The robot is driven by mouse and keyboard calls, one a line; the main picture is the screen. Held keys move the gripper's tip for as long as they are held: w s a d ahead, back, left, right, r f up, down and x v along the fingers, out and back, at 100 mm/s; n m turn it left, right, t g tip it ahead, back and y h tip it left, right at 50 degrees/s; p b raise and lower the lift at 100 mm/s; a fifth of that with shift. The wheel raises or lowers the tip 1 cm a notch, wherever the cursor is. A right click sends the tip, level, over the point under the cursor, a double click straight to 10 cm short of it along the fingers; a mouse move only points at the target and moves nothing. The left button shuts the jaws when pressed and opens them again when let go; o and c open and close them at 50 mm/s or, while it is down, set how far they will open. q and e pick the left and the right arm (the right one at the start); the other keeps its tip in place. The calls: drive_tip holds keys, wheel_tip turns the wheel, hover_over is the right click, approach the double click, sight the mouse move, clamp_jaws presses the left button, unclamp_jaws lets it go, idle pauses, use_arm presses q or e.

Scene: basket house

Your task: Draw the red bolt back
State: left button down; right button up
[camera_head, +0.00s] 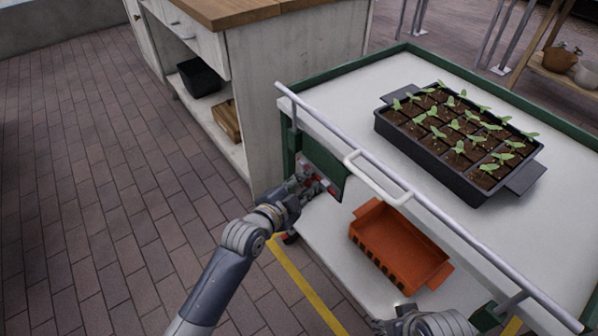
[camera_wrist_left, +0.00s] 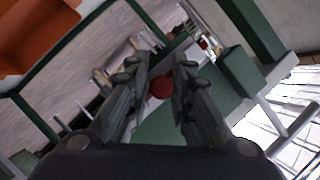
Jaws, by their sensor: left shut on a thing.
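The red bolt (camera_wrist_left: 161,87) shows as a round red knob between the fingers of my left gripper (camera_wrist_left: 160,75) in the left wrist view. In the head view my left gripper (camera_head: 308,186) is at the green plate (camera_head: 325,168) on the near left end of the cart, with small red parts showing around its fingers. It is shut on the red bolt's knob. Most of the bolt is hidden behind the fingers. Part of my right arm (camera_head: 428,322) shows at the bottom edge of the head view; its fingertips are not visible.
The white-topped cart (camera_head: 350,95) carries a black seedling tray (camera_head: 460,182). A metal rail (camera_head: 325,123) and a white handle (camera_head: 375,180) run along its near side. An orange crate (camera_head: 400,250) sits on the lower shelf. A cabinet (camera_head: 285,70) stands behind; brick floor at left is clear.

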use_arm(q)
drive_tip(key=shift+d+r, duration=0.15)
drive_tip(key=shift+d, duration=0.05)
drive_tip(key=shift+s, duration=0.1)
drive_tip(key=c, duration=1.5)
unclamp_jaws()
drive_tip(key=shift+o, duration=0.2)
drive_tip(key=shift+s, duration=0.1)
drive_tip(key=shift+a, duration=0.1)
drive_tip(key=v, duration=1.1)
drive_tip(key=shift+s+a, duration=0.2)
drive_tip(key=shift+s, duration=0.15)
